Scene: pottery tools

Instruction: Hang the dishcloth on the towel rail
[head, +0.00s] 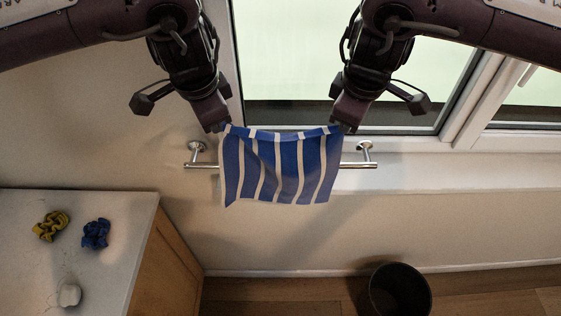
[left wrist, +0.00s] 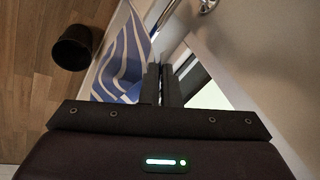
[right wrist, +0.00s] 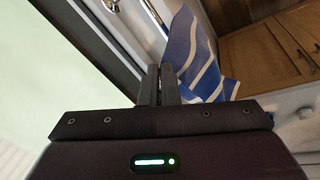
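The blue dishcloth (head: 277,172) with white stripes hangs spread between my two grippers in the head view, in front of the middle of the towel rail (head: 358,165). Its lower part drapes down on the near side of the bar. Whether cloth also lies behind the bar is hidden. My left gripper (head: 222,126) is shut on the cloth's upper left corner, and my right gripper (head: 341,127) is shut on its upper right corner. The cloth also shows beside the closed fingers in the left wrist view (left wrist: 127,62) and the right wrist view (right wrist: 192,52).
A window (head: 290,60) stands right behind the grippers. A white counter (head: 100,225) at lower left holds a yellow crumpled cloth (head: 51,226), a blue one (head: 96,233) and a small white object (head: 69,295). A dark bin (head: 400,291) stands on the wooden floor.

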